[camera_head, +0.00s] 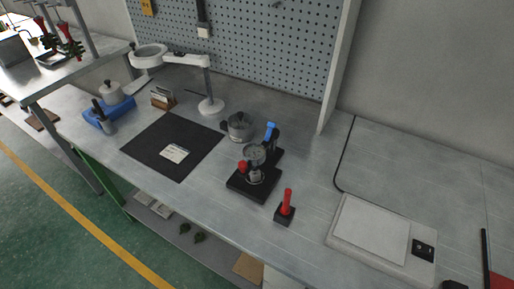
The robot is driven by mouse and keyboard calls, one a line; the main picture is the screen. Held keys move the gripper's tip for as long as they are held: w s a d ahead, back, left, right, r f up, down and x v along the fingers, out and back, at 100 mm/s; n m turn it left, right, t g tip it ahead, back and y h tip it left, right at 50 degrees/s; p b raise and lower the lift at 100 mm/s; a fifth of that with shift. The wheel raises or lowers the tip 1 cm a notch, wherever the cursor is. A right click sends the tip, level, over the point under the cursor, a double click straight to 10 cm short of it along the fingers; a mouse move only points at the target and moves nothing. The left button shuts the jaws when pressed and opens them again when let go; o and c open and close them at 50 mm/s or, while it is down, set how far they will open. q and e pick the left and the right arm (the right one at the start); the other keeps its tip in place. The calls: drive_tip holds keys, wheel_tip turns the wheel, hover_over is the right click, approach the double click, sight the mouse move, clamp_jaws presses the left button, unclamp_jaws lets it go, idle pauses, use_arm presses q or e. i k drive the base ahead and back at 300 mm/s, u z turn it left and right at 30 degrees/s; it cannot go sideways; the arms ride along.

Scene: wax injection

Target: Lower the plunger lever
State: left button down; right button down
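A small dark press-like device stands on the workbench right of centre, likely the wax injector (255,168). It has a flat black base, a round grey top and a red knob (242,167) at its left front. A blue-ended upright part (271,131) rises at its back right and may be the plunger lever; the view is too small to be sure. Neither of my grippers is in view, and nothing touches the device.
A red upright handle on a black block (286,207) stands just right of the injector. A grey pot (238,127) is behind it. A black mat (150,155) with a card lies left. A white magnifier lamp (210,106) and a flat white device (368,232) are also on the bench.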

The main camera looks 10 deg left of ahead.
sight(271, 125)
drive_tip(key=z, duration=1.65)
drive_tip(key=k, duration=0.55)
drive_tip(key=u, duration=1.5)
drive_tip(key=i, duration=0.5)
drive_tip(key=z, duration=0.05)
